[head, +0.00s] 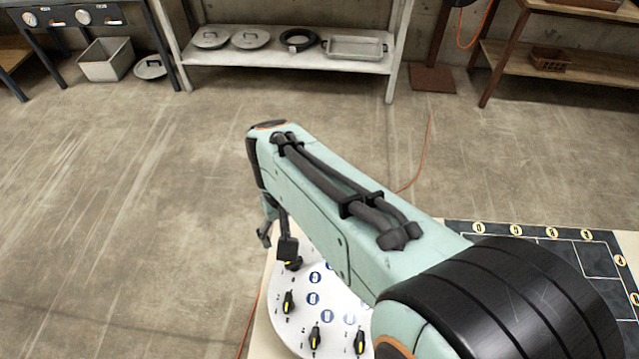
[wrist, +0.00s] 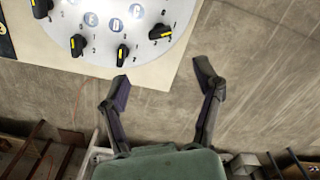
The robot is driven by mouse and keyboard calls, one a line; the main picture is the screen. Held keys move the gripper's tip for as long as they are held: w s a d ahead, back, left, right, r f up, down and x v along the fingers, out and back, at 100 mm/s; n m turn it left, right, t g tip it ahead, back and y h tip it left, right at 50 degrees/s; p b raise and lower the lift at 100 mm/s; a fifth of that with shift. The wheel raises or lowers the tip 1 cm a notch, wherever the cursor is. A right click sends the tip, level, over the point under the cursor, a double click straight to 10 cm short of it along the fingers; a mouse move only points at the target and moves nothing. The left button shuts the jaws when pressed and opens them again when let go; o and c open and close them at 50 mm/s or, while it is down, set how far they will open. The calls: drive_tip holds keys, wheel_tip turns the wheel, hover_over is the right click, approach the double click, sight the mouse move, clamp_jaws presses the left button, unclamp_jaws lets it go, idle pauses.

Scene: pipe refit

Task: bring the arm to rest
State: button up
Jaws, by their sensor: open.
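My arm reaches across the head view from the lower right, and my gripper (head: 275,240) shows only partly at its far end, over the left edge of a round white panel (head: 290,338). In the wrist view my gripper (wrist: 162,92) has its two fingers spread wide apart with nothing between them. The white panel (wrist: 105,52) lies beyond the fingertips there, with black knobs marked in yellow, one of them a knob (wrist: 160,31) near the panel's edge. The fingers appear apart from the knobs. My arm hides the panel's right part in the head view.
The panel lies on a pale board (head: 260,345). A dark board with yellow round labels (head: 470,230) lies to the right. A shelf (head: 300,62) with lids and a tray stands at the back. An orange cable (head: 425,150) crosses the floor. The floor to the left is clear.

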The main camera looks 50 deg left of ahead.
drive_tip(key=shift+r, duration=0.15)
idle(0.4)
drive_tip(key=w+d+r+m+t, duration=0.1)
drive_tip(key=w+d+r+m, duration=0.2)
drive_tip(key=w+d+r, duration=0.35)
drive_tip(key=w+d+r+m+t, duration=0.1)
drive_tip(key=w+d+r+m, duration=0.25)
drive_tip(key=w+d, duration=0.6)
drive_tip(key=s+d+m, duration=0.3)
drive_tip(key=d+m, duration=0.1)
drive_tip(key=d, duration=1)
drive_tip(key=s+d+f+m+g, duration=0.1)
drive_tip(key=s+d+f, duration=0.1)
drive_tip(key=s, duration=0.4)
drive_tip(key=s+d+f+m+g, duration=0.1)
drive_tip(key=s+d+f+m, duration=0.1)
drive_tip(key=s, duration=0.3)
drive_tip(key=shift+s+d+f+y, duration=0.4)
drive_tip(key=shift+d+f, duration=0.05)
drive_tip(key=shift+f, duration=0.2)
